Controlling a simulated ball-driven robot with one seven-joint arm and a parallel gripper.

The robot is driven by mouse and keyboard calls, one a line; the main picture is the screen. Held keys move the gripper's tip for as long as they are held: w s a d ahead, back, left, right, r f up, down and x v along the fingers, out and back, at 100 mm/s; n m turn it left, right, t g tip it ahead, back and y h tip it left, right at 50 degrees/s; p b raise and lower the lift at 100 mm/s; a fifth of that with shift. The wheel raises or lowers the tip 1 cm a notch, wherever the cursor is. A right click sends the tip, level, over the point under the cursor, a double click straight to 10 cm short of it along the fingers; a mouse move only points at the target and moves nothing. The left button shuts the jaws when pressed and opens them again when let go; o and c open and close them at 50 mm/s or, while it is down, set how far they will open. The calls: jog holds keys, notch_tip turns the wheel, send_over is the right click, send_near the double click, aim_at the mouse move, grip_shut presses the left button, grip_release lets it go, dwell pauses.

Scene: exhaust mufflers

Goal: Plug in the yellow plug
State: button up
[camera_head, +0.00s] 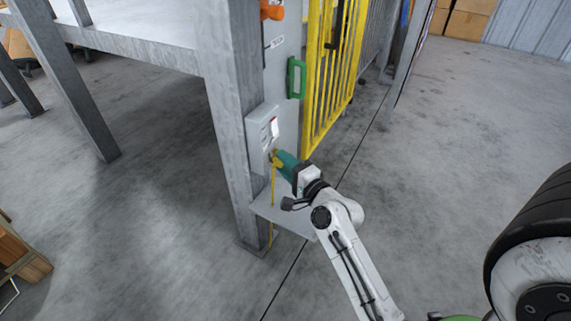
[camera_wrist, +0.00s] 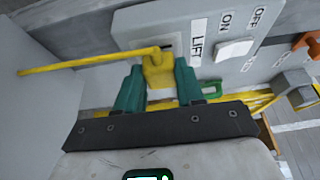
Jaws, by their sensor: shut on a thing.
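The yellow plug (camera_wrist: 158,72) is between the two green fingers of my gripper (camera_wrist: 158,88) in the wrist view, and the fingers are shut on it. Its far end meets the face of the grey switch box (camera_wrist: 180,15), marked LIFT, ON and OFF; how deep it sits cannot be told. A yellow cable (camera_wrist: 90,62) runs from the plug to the left. In the head view my gripper (camera_head: 277,160) is at the lower part of the grey box (camera_head: 257,130) on the post, and the plug is mostly hidden by the fingers. The cable (camera_head: 271,205) hangs down below it.
A white rocker switch (camera_wrist: 235,48) is on the box beside the plug. A grey shelf (camera_head: 285,217) juts out below my gripper. A green handle (camera_head: 296,78), an orange knob (camera_head: 271,10) and a yellow gate (camera_head: 327,80) are nearby.

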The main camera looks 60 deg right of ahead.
jog(key=shift+w+p, duration=0.45)
jog(key=shift+w, duration=0.15)
dwell(0.7)
jog(key=o, duration=1.1)
jog(key=shift+c, duration=0.2)
jog(key=v, duration=1)
jog(key=shift+s, duration=0.4)
jog(key=shift+a, duration=0.15)
